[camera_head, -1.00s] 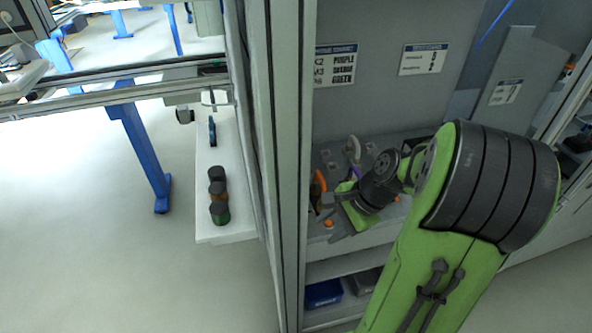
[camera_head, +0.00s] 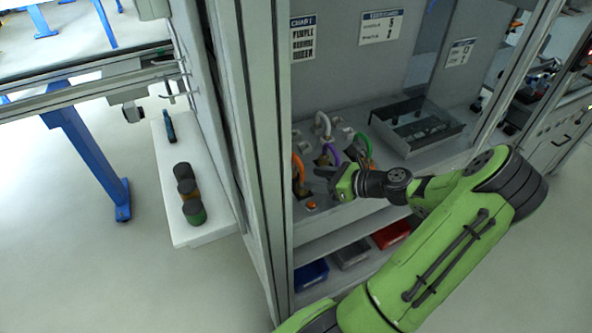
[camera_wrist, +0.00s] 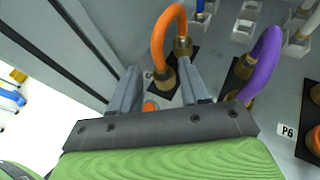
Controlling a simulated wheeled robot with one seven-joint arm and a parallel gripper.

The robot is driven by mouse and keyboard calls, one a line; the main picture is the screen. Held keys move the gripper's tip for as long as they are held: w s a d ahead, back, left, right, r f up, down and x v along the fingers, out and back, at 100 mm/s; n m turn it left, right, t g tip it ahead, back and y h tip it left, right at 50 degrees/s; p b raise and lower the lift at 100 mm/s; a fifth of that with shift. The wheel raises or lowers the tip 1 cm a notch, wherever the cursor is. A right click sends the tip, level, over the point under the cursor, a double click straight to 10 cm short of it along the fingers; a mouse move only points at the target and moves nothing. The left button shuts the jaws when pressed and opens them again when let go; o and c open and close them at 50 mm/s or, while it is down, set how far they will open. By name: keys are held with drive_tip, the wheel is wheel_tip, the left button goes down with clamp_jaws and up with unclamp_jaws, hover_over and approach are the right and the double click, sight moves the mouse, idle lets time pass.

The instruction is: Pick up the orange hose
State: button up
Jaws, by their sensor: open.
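The orange hose (camera_wrist: 157,40) is a short looped hose with brass ends, standing on a dark pad on the cabinet shelf. In the wrist view it arches just beyond my gripper (camera_wrist: 160,85). The two fingers are apart and empty, and the hose's brass fitting shows past the fingertips. In the head view the orange hose (camera_head: 298,166) stands at the left of the shelf, close to the cabinet post. My gripper (camera_head: 322,180) is just to its right.
A purple hose (camera_wrist: 267,55) stands close to the right of my gripper. A white hose (camera_head: 322,122) and a green hose (camera_head: 364,144) stand behind. A cabinet post (camera_head: 262,150) borders the left side. A dark tray (camera_head: 415,122) sits to the right.

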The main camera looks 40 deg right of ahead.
sight(302, 175)
drive_tip(key=b+x, duration=0.1)
drive_tip(key=x, duration=0.4)
drive_tip(key=shift+w+a, duration=0.1)
drive_tip(key=shift+w, duration=0.05)
clamp_jaws()
drive_tip(key=shift+r, duration=0.1)
